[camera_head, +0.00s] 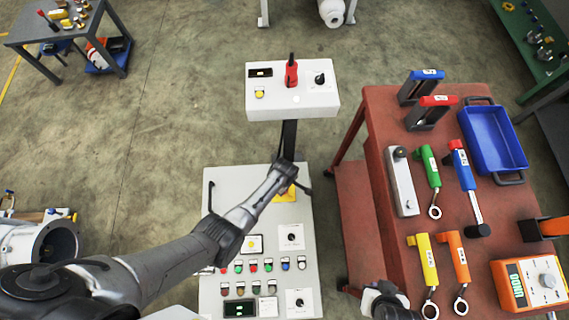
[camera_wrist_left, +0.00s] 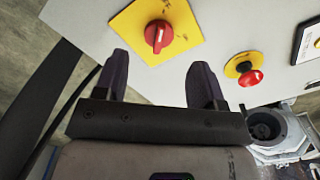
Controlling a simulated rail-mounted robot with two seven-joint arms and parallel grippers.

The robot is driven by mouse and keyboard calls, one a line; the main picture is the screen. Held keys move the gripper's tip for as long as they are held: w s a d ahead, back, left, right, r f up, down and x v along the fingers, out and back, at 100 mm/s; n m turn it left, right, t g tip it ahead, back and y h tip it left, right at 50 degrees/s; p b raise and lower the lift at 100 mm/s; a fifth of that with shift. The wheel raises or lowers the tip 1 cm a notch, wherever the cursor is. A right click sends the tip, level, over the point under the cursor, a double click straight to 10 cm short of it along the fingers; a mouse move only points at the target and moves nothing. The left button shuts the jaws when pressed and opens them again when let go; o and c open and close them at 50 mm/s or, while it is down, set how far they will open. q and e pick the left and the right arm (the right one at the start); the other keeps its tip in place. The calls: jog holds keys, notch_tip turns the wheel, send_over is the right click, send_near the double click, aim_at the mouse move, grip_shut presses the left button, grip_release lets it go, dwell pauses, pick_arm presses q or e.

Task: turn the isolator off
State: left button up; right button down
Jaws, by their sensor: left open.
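The isolator is a red rotary knob (camera_wrist_left: 158,36) on a yellow square plate (camera_wrist_left: 185,22) on the grey control panel. In the left wrist view it lies just beyond and between the fingertips, apart from them. Its handle bar runs roughly up and down in that view. In the head view only part of the yellow plate (camera_head: 287,196) shows; the knob is hidden by my left gripper (camera_head: 297,170). That gripper also shows in the left wrist view (camera_wrist_left: 160,72), open and empty. Part of my right arm's end (camera_head: 385,298) shows at the bottom; its fingers cannot be made out.
A red emergency button (camera_wrist_left: 250,77) sits beside the isolator. The panel (camera_head: 220,185) carries several coloured buttons and dials. Behind it stands a white box (camera_head: 262,107) with a red handle (camera_head: 291,73). A red-brown table (camera_head: 385,120) with tools is at the right.

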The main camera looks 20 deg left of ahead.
pick_arm(q)
notch_tip(320, 180, up, 7)
jog(key=p, duration=0.3)
dwell(0.6)
